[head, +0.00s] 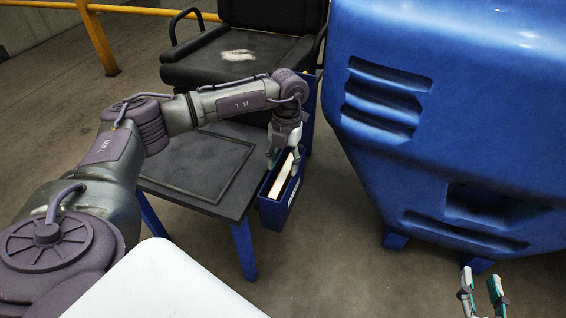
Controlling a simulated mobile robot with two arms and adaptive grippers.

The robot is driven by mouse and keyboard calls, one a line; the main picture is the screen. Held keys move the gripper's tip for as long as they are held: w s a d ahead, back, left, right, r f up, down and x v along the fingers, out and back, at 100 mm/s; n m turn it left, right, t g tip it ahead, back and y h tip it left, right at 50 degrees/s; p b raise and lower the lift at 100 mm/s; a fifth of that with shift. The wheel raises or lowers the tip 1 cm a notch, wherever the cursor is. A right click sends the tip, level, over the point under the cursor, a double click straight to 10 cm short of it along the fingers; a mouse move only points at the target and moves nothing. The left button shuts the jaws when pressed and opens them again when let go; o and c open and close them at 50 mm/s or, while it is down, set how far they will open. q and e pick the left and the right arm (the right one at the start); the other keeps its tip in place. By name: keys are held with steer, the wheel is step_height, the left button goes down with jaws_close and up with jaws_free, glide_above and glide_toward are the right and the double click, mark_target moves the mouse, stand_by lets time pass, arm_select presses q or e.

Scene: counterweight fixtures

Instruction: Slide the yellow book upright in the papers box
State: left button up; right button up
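The papers box (272,218) is a narrow blue open-topped box at the right edge of the dark table. A pale cream, book-like strip (282,178) stands on edge in it, slightly tilted; I take it for the yellow book, though little yellow shows. My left gripper (284,158) points down at the box mouth, with its fingers at the strip's far end. Whether they grip it or are apart from it is unclear. My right gripper (481,286) is open and empty at the lower right, away from the box.
The dark table (205,165) with a raised rim has a bare top and blue legs. A black seat (240,55) stands behind it. A large blue machine housing (450,120) fills the right side. A yellow rail (100,42) is at back left. Floor between box and housing is clear.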

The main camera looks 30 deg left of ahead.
arm_select(q)
step_height(320, 180, up, 12)
steer(key=w, duration=0.1)
steer(key=shift+w+a, duration=0.2)
steer(key=shift+w, duration=0.2)
steer(key=shift+d+f, duration=0.1)
steer(key=shift+f, duration=0.05)
stand_by(0.5)
